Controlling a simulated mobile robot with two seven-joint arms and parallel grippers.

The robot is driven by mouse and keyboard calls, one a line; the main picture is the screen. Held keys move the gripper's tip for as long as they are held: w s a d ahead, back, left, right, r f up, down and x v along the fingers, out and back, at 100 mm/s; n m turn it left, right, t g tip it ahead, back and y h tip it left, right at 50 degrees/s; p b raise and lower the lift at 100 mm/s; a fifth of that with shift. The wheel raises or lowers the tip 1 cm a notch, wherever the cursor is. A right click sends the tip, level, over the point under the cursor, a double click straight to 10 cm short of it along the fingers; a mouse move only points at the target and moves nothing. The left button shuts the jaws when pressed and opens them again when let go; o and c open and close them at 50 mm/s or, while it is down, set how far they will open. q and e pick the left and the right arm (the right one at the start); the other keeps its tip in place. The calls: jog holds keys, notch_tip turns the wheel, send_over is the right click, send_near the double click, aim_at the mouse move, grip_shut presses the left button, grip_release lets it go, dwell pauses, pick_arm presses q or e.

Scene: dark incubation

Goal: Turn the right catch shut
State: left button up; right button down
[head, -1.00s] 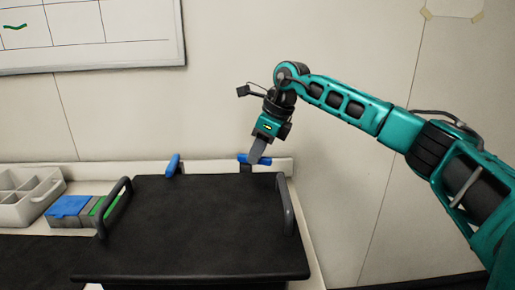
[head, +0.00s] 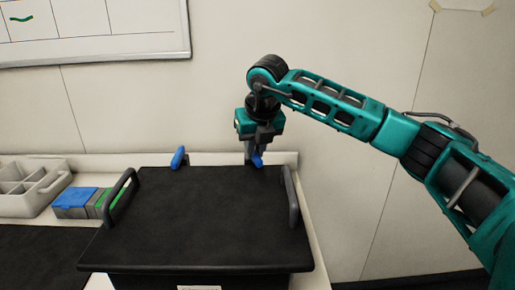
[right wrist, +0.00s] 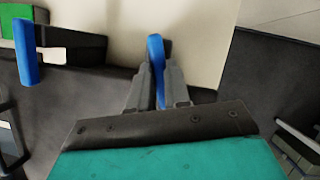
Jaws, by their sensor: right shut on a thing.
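The right catch (head: 257,160) is a small blue lever at the back edge of the black lid (head: 205,220), near its right corner. My right gripper (head: 252,156) points down over it and is shut on it. In the right wrist view the blue lever (right wrist: 156,50) stands between the two grey fingers, with its end sticking out past them. The fingers hide part of the catch in the head view. The left catch (head: 179,157), also blue, stands at the same back edge and shows in the right wrist view (right wrist: 25,55). My left gripper is not in view.
Grey handles rise at the lid's left (head: 122,195) and right (head: 291,195) sides. A blue-topped box (head: 75,202) and a pale compartment tray (head: 30,188) stand to the left. The wall is close behind the catches.

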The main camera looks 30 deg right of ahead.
jog(key=shift+w+a+m+g+h, duration=0.15)
jog(key=shift+a+m+h, duration=0.15)
jog(key=shift+m, duration=0.6)
jog(key=shift+a+m+g+h, duration=0.15)
jog(key=shift+m+h, duration=0.15)
jog(key=shift+m, duration=0.6)
jog(key=c, duration=1.1)
grip_release()
jog(key=shift+r, duration=0.1)
jog(key=v, duration=1.2)
jog(key=shift+s+a+r, duration=0.2)
jog(key=shift+a+r, duration=0.05)
jog(key=shift+r, duration=0.05)
